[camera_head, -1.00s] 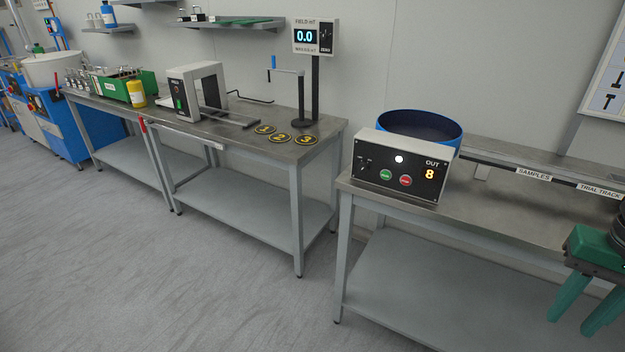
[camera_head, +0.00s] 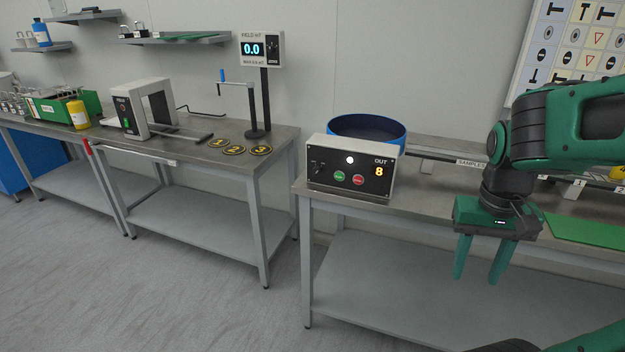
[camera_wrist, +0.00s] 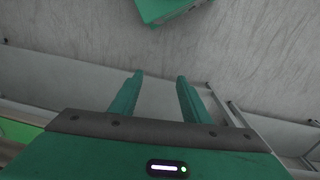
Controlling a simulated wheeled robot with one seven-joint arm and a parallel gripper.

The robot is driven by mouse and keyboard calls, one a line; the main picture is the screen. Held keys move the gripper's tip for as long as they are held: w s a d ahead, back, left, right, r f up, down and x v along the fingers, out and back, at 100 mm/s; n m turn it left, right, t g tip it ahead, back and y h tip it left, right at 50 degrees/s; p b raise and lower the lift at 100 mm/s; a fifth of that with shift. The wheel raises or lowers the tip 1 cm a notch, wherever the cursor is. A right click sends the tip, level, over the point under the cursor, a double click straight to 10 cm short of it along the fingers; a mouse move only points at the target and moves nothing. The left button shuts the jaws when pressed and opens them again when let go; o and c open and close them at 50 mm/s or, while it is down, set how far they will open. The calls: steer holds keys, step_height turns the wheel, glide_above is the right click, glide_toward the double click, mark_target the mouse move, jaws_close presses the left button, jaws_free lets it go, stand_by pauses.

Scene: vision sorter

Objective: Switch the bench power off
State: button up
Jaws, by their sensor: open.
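A control box (camera_head: 349,166) with a black front stands at the left end of the right bench (camera_head: 440,190). It has small switches (camera_head: 317,168) at its left, a lit white lamp (camera_head: 350,160), a green button (camera_head: 339,176), a red button (camera_head: 358,180) and an orange 8 under OUT. The switch positions are too small to tell. I cannot tell which control is the bench power. My gripper (camera_head: 477,277) is open and empty, fingers pointing down, in front of the right bench and right of the box. Its fingers also show in the wrist view (camera_wrist: 160,77), with nothing between them.
A blue bowl (camera_head: 368,128) stands behind the box. A green mat (camera_head: 590,231) lies on the bench right of my arm. The middle bench (camera_head: 205,140) holds a white unit (camera_head: 128,110) and a display post (camera_head: 265,95). The floor (camera_head: 190,290) in front is clear.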

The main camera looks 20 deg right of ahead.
steer(key=w+f+n+t+h, duration=0.1)
steer(key=w+f+h, duration=0.25)
steer(key=w, duration=0.85)
steer(key=w+f+n+t+h, duration=0.1)
steer(key=w+f+n+h, duration=0.3)
steer(key=w, duration=0.8)
steer(key=n+t+h, duration=0.2)
steer(key=n+t, duration=0.4)
steer(key=t, duration=0.7)
glide_toward(316, 174)
steer(key=x, duration=0.8)
steer(key=shift+w+d, duration=0.15)
steer(key=shift+w, duration=0.05)
